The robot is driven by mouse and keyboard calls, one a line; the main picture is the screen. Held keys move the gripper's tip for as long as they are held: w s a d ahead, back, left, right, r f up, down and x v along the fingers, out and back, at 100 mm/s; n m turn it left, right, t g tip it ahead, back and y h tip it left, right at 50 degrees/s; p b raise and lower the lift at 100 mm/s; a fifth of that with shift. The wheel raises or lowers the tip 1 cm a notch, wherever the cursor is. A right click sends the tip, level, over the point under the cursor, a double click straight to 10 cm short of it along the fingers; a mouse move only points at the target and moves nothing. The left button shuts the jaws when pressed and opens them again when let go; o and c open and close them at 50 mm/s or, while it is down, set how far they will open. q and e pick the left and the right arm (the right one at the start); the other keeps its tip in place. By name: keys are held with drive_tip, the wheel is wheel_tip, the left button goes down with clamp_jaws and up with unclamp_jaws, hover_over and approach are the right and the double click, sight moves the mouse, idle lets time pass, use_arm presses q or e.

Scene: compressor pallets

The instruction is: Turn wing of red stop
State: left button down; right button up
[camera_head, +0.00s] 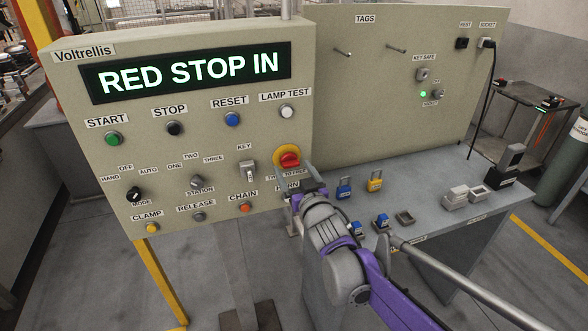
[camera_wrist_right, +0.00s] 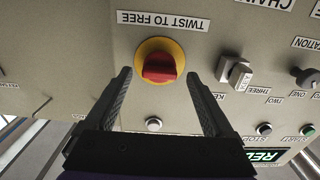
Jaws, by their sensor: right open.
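The red stop (camera_head: 289,160) is a red wing knob on a yellow round plate, at the right side of the control panel (camera_head: 215,130). In the right wrist view the red stop (camera_wrist_right: 159,67) sits near the upper middle under an upside-down "TWIST TO FREE" label. My right gripper (camera_head: 303,184) is close below it in the head view, partly covering the labels there. In the wrist view its fingers (camera_wrist_right: 158,75) are open, one towards each side of the knob, with nothing held. I cannot tell whether they touch it. My left gripper is not in view.
The display (camera_head: 190,72) reads "RED STOP IN". Blue and yellow padlocks (camera_head: 375,181) stand on the grey bench (camera_head: 430,190) to the right.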

drive_tip(key=shift+w+a, duration=0.1)
drive_tip(key=shift+w, duration=0.25)
